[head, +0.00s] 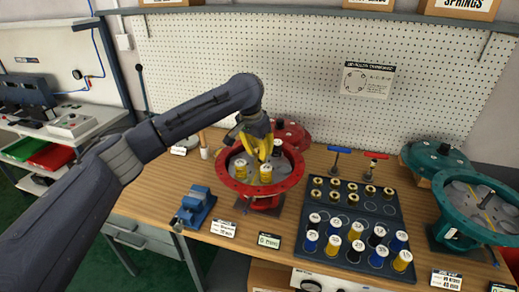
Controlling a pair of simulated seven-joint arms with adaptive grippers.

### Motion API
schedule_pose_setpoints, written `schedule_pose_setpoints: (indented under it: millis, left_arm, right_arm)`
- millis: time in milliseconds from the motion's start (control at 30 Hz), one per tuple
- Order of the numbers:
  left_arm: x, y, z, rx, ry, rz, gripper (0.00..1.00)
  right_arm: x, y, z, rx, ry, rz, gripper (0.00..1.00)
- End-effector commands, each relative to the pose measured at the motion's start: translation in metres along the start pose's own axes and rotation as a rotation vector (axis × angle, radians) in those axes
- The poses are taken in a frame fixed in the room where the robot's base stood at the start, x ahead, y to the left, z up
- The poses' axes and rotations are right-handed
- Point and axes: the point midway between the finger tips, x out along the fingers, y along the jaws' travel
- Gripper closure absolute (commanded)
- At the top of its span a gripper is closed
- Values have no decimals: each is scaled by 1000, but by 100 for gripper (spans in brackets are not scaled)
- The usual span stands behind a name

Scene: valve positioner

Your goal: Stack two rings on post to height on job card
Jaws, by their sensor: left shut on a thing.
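My left gripper (262,152) reaches down into the red round housing (299,178) and is shut on a small yellow piece with a pale top (266,173). Its fingers hide part of that piece, and I cannot tell whether it touches the housing floor. Another yellow piece (241,165) stands inside the housing to the left, and a pale-topped piece (277,145) is behind. I cannot make out a post clearly. Small cards stand at the table front, one left (223,228) and one right (447,279). My right gripper is not in view.
A dark tray (330,224) holds several brass rings and several yellow, blue and black pieces. A teal housing (443,222) stands at the right. A blue vise-like fixture (194,205) is at the left front. Blue- and red-handled tools (340,150) stand behind the tray.

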Motion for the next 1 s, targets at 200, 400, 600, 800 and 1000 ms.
schedule_pose_setpoints:
  millis: [200, 400, 600, 800, 1000]
  left_arm:
    - [6, 0, 2, 0, 0, 1, 100]
    - [11, 0, 3, 0, -1, 1, 100]
    - [14, 0, 4, 0, 0, 1, 100]
    - [15, 0, 4, 0, 0, 0, 100]
    - [15, 0, 4, 0, 0, 1, 61]
  right_arm:
    - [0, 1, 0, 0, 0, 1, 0]
    - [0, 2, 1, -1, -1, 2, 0]
    - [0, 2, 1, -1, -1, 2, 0]
    - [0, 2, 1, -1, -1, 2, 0]
    - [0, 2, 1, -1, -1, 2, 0]
